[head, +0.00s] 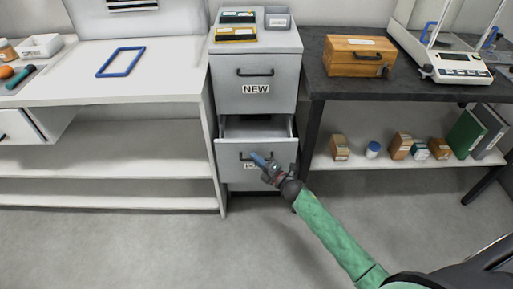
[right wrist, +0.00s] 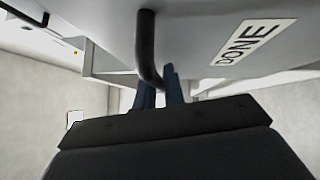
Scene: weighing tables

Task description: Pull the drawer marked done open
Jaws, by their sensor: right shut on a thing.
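The grey cabinet (head: 257,110) has an upper drawer marked NEW (head: 256,89) and below it a lower drawer (head: 284,152), which stands partly open with its inside showing. In the right wrist view the label (right wrist: 255,42) on the drawer front reads DONE. My right gripper (head: 258,158) is at the lower drawer's front, shut on its dark handle (head: 245,157). In the right wrist view the blue fingers (right wrist: 160,88) are on either side of the handle bar (right wrist: 147,45). The gripper partly covers the label in the head view. My left gripper is not in view.
A white table (head: 160,88) stands left of the cabinet and a dark table (head: 340,88) right of it, with a wooden box (head: 352,64) and a balance (head: 455,65) on it. Small boxes and jars stand on the shelf below. The floor (head: 150,245) in front is clear.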

